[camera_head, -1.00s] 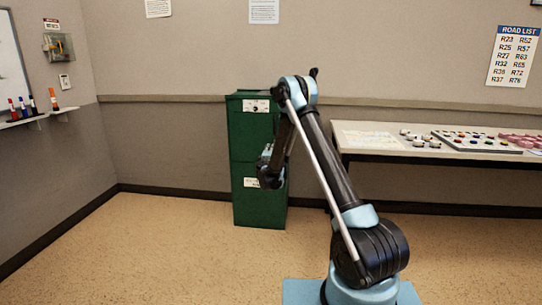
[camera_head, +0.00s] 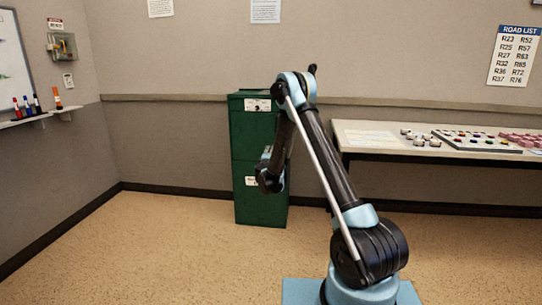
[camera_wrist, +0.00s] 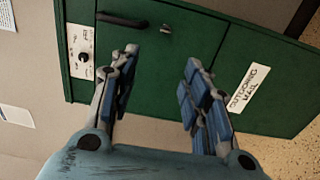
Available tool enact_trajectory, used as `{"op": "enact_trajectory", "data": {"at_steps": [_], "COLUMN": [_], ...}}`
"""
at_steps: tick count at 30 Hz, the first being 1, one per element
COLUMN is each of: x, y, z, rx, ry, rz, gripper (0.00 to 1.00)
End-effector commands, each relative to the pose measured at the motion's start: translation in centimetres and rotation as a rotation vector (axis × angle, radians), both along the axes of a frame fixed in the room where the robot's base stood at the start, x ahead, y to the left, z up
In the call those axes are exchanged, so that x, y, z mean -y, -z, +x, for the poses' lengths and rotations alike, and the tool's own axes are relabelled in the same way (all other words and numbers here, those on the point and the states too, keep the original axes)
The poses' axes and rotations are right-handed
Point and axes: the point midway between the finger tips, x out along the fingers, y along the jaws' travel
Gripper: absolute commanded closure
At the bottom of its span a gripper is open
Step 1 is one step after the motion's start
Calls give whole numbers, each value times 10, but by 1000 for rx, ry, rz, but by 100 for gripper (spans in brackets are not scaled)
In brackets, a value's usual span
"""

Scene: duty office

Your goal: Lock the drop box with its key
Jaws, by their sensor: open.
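The green drop box (camera_head: 257,135) is a tall cabinet against the back wall, with a white plate near its top and a white label lower down. In the wrist view the box front (camera_wrist: 190,25) looks turned. A white plate with a round dark knob or lock (camera_wrist: 83,58) is at the left, and a dark slot or handle (camera_wrist: 122,19) and a small metallic piece (camera_wrist: 166,29) are at the top. A lettered label (camera_wrist: 248,86) is at the right. My gripper (camera_wrist: 161,65) is open and empty before the front. My gripper (camera_head: 268,178) hides part of the box in the head view. I cannot identify a key.
A small box with yellowish contents (camera_head: 62,46) hangs on the left wall above a shelf with markers (camera_head: 38,114). A long table (camera_head: 375,137) with boards and small pieces stands at the right. The floor (camera_head: 150,240) at left and front is clear.

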Motion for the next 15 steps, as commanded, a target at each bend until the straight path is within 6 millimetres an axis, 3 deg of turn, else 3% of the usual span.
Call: {"op": "enact_trajectory", "data": {"at_steps": [6, 15], "x": [-5, -7], "y": [1, 2], "z": [-43, -77], "rx": [0, -1], "ry": [-3, -2], "rz": [0, 0], "gripper": [57, 57]}}
